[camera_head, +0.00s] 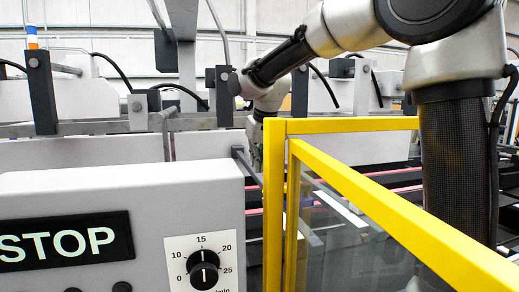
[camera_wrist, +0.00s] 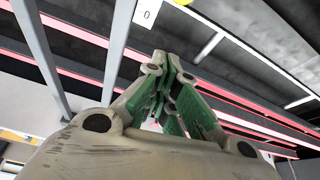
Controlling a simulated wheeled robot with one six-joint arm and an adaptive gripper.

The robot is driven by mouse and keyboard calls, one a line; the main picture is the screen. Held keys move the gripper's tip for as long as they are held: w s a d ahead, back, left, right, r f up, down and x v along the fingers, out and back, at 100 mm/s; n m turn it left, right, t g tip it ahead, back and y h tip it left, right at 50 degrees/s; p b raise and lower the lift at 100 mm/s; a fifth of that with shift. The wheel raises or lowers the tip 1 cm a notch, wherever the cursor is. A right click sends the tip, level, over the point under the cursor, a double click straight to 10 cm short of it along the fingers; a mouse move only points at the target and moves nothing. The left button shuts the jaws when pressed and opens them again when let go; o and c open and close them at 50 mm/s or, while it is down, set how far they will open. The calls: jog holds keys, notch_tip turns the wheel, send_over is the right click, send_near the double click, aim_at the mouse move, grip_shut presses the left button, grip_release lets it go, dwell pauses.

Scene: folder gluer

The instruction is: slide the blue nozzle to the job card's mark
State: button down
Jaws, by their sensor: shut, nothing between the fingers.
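My gripper (camera_wrist: 170,62) shows in the wrist view with its green-padded fingers closed together and nothing between them. In the head view my gripper (camera_head: 255,140) is small, at the end of the arm beyond the control box, and partly hidden by the yellow frame. I cannot make out the blue nozzle in either view. No job card can be made out either. A white plate marked "0" (camera_wrist: 147,13) sits on a grey bar at the top of the wrist view, apart from the fingers.
A grey control box (camera_head: 120,185) with a STOP sign and a dial stands in front at left. A yellow-framed clear guard (camera_head: 274,190) stands at centre and right. Grey rails (camera_wrist: 118,50) and red-edged dark belts (camera_wrist: 85,35) run beyond the gripper.

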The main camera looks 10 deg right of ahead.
jog(key=shift+s+d+f, duration=0.2)
jog(key=shift+s+f, duration=0.55)
jog(key=shift+f, duration=0.15)
jog(key=shift+s+d+f, duration=0.15)
jog(key=shift+s+f, duration=0.6)
jog(key=shift+f, duration=0.1)
jog(key=shift+s+a+n+y, duration=0.15)
jog(key=shift+s+n+y, duration=0.15)
jog(key=shift+s+n, duration=0.35)
jog(key=n, duration=0.1)
jog(key=s+n+y, duration=0.1)
jog(key=n, duration=0.1)
jog(key=shift+s+a+n+g, duration=0.1)
jog(key=shift+s+n+g, duration=0.15)
jog(key=shift+s+g, duration=0.05)
jog(key=shift+s+d+n+g+y, duration=0.15)
jog(key=shift+s+d+n+g, duration=0.05)
jog(key=shift+s+n, duration=0.5)
jog(key=shift+s+d+n+g+y, duration=0.15)
jog(key=shift+s+n+g+y, duration=0.05)
jog(key=shift+s+n, duration=0.5)
jog(key=shift+s+d+n+g+y, duration=0.15)
jog(key=shift+s+d+n+g, duration=0.05)
jog(key=shift+s+n, duration=0.5)
jog(key=shift+d, duration=0.1)
jog(key=shift+r, duration=0.1)
